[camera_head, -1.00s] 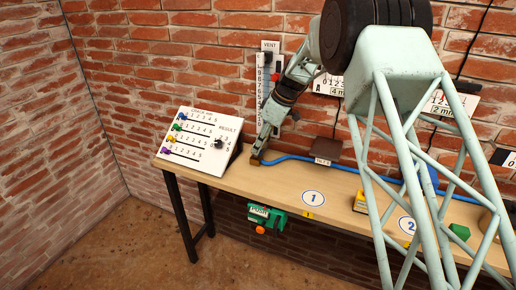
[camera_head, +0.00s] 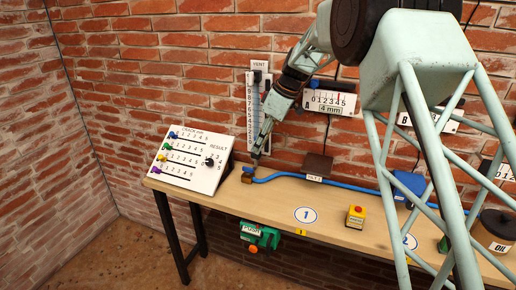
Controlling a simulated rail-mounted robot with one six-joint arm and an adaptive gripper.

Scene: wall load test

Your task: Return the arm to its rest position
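My pale green arm reaches from the upper right across the brick wall toward the left part of the wooden bench (camera_head: 265,205). My gripper (camera_head: 256,158) points down at its end, just above the small brown block (camera_head: 247,174) at the left end of the blue hose (camera_head: 330,184). The fingers are small and dark here, so I cannot tell whether they are open or shut. I see nothing clearly held. The arm is bent and extended, with its upper links in front of the wall.
A sloped white panel (camera_head: 222,160) with coloured sliders stands left of my gripper. The vent scale (camera_head: 250,110) is on the wall behind the forearm. A gauge (camera_head: 330,99) hangs to its right. A yellow box with a red button (camera_head: 355,217) and an oil can (camera_head: 496,232) stand on the bench.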

